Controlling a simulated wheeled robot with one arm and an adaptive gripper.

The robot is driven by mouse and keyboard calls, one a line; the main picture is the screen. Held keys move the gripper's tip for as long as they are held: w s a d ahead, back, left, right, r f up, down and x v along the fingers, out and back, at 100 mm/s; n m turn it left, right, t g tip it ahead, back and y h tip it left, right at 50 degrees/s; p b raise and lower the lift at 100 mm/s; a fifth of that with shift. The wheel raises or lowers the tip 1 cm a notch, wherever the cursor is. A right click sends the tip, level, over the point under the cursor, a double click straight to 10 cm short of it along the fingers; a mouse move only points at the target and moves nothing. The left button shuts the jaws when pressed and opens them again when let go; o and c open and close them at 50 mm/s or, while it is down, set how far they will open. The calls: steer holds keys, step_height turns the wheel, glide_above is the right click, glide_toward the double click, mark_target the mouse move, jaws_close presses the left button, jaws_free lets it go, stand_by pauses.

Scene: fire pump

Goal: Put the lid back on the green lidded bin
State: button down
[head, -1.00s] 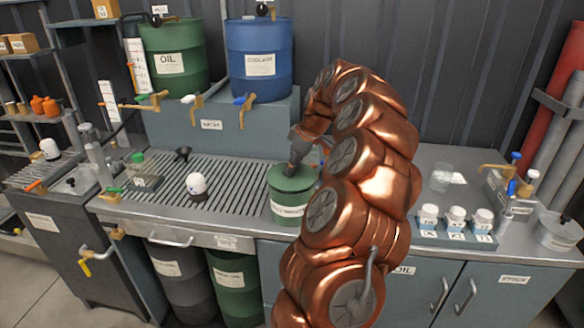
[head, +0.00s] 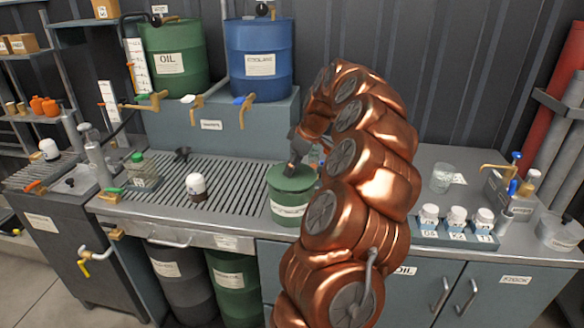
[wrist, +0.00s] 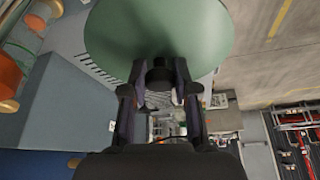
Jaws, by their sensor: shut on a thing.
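The green bin (head: 288,213) with a pale label stands on the counter just left of my copper arm. Its green lid (head: 291,179) is at the top of the bin and looks about level. I cannot tell whether it is fully seated or slightly above the rim. My gripper (head: 289,170) points down at the lid from above. In the wrist view the lid (wrist: 160,30) fills the top, and its dark knob (wrist: 159,77) sits between the fingers of my gripper (wrist: 159,92), which are shut on it. The far right of the bin is hidden by my arm.
A slatted drain area (head: 225,180) with a white-capped bottle (head: 196,187) lies left of the bin. Green (head: 175,62) and blue (head: 259,60) drums stand behind. A blue tray (head: 455,235) of white-lidded jars and a clear cup (head: 441,177) are to the right.

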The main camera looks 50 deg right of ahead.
steer(key=shift+c, duration=1.6)
jaws_free()
steer(key=shift+r, duration=0.1)
steer(key=shift+w+r+p, duration=0.1)
steer(key=shift+r+p, duration=0.65)
steer(key=shift+r, duration=2.7)
steer(key=shift+c, duration=0.4)
jaws_close()
steer(key=shift+f+b, duration=1.65)
steer(key=shift+f, duration=0.9)
steer(key=shift+r, duration=0.1)
